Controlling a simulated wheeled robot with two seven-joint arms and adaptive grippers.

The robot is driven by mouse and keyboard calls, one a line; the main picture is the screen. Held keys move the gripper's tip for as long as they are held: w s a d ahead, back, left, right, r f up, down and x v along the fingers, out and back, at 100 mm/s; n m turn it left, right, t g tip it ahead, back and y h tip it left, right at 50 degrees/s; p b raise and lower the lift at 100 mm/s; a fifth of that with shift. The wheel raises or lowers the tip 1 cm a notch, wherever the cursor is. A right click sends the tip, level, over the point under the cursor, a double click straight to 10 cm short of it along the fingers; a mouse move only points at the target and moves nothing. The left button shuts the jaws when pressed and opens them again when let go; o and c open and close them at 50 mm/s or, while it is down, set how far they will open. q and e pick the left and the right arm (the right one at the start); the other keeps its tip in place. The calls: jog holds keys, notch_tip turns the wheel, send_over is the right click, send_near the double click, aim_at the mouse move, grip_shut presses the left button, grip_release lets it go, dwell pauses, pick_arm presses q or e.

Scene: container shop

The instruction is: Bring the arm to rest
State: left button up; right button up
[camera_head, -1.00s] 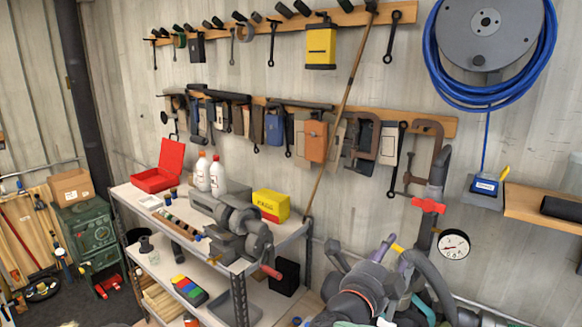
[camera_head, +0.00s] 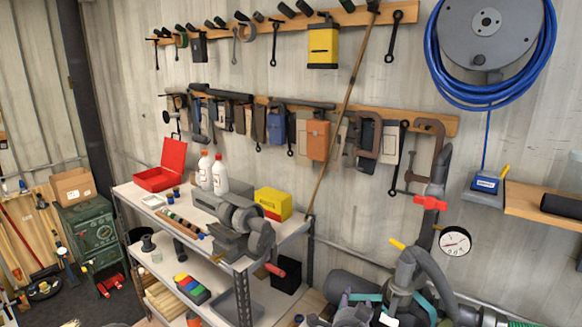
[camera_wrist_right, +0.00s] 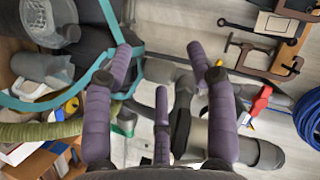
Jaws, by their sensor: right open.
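My right gripper (camera_wrist_right: 163,62) shows in the wrist view with its purple-padded fingers spread wide and nothing between them. In the head view only a small part of the right gripper (camera_head: 352,306) shows low at the bottom edge, in front of a dark cylinder, with its fingers hard to make out. It appears apart from the bench and its goods. My left gripper is in neither view.
A shelf bench (camera_head: 298,228) with a vise (camera_head: 240,235), bottles (camera_head: 212,174), a red case (camera_head: 163,170) and a yellow box (camera_head: 272,203) stands left of the gripper. Grey pipework with a gauge (camera_head: 455,241) stands close on the right. Tools hang on the wall.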

jog(key=s+a+f+n+g+y, duration=0.1)
jog(key=s+f+n+g+y, duration=0.3)
jog(key=f, duration=0.9)
jog(key=s+f+n+g+y, duration=0.1)
jog(key=s+f+n+g, duration=0.3)
jog(key=f, duration=1)
jog(key=s+a+f+n+g+y, duration=0.1)
jog(key=s+a+f+g+y, duration=0.15)
jog(key=s+f, duration=0.7)
jog(key=s+a+f+n+g+y, duration=0.15)
jog(key=s+f+g, duration=0.3)
jog(key=s, duration=1.05)
notch_tip(320, 180, down, 16)
jog(key=w+a+n+t+b, duration=0.1)
jog(key=a+b, duration=0.1)
jog(key=b, duration=1.5)
jog(key=shift+w+b, duration=0.3)
jog(key=shift+n, duration=0.25)
